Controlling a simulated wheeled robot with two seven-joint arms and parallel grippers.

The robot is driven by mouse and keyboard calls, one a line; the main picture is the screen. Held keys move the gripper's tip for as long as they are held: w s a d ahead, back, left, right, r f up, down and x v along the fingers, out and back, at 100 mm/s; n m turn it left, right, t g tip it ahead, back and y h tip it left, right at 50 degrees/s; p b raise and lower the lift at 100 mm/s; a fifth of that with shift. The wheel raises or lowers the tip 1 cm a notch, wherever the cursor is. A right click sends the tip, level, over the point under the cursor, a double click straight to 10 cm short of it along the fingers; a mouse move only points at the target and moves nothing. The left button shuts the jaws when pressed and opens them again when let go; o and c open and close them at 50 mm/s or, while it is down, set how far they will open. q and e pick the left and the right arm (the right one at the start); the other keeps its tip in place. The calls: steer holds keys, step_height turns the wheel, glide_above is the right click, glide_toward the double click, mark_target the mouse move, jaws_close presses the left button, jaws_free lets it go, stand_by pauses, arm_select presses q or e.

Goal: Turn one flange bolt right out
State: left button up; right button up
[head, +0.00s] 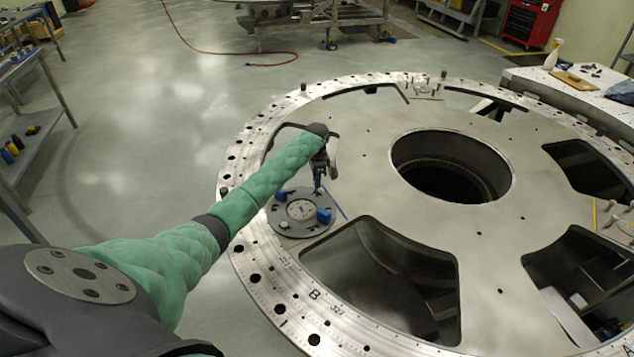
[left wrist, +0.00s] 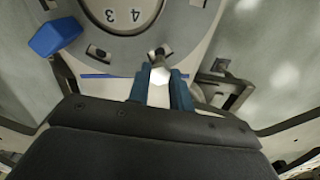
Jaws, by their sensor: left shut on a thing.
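The round grey flange (head: 286,226) lies on the near left part of the big turret plate (head: 370,150). It bears a pale dial and two blue blocks (head: 323,215). In the left wrist view the flange (left wrist: 120,48) shows at the top, with the digits 3 and 4 on its dial. My left gripper (head: 318,188) points down at the flange's far right edge. Its blue fingers are shut on a bright metal flange bolt (left wrist: 158,74), beside a slot in the flange's rim. I cannot tell whether the bolt is still threaded in. My right gripper is out of view.
The plate has large cut-outs (head: 385,270) and a deep round centre hole (head: 450,165). A side table (head: 530,78) with a spray bottle (head: 553,55) stands at the right. A red hose (head: 200,48) lies on open floor at the back left.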

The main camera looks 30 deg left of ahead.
arm_select(q)
steer(key=shift+r, duration=2.4)
